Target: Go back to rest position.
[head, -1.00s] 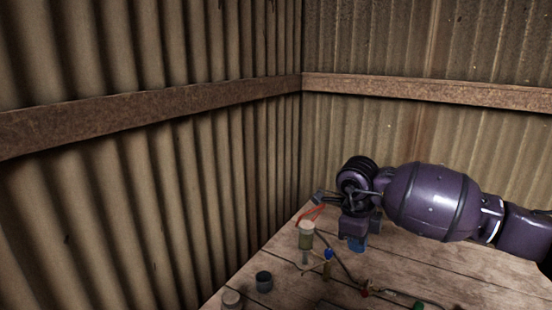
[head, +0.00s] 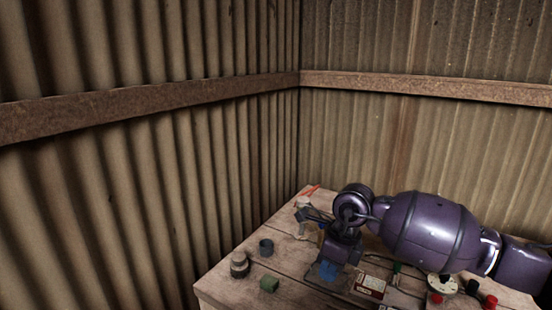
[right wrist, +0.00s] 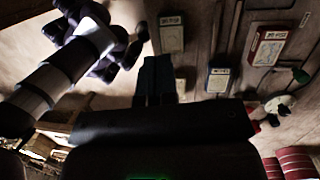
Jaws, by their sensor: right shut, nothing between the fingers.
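My right gripper (head: 329,270) comes in from the right in the head view, with its blue fingers pointing down over the wooden table (head: 222,287). In the right wrist view its fingers (right wrist: 157,80) are together and hold nothing. I cannot tell how high the fingertips are above the table. My left gripper does not show in the head view. A blurred purple and white arm part shows at the upper left of the right wrist view, but no gripper jaws can be made out on it.
A labelled box (head: 369,287) and a white disc (head: 441,284) are to the right. Corrugated walls (head: 150,210) meet behind the table.

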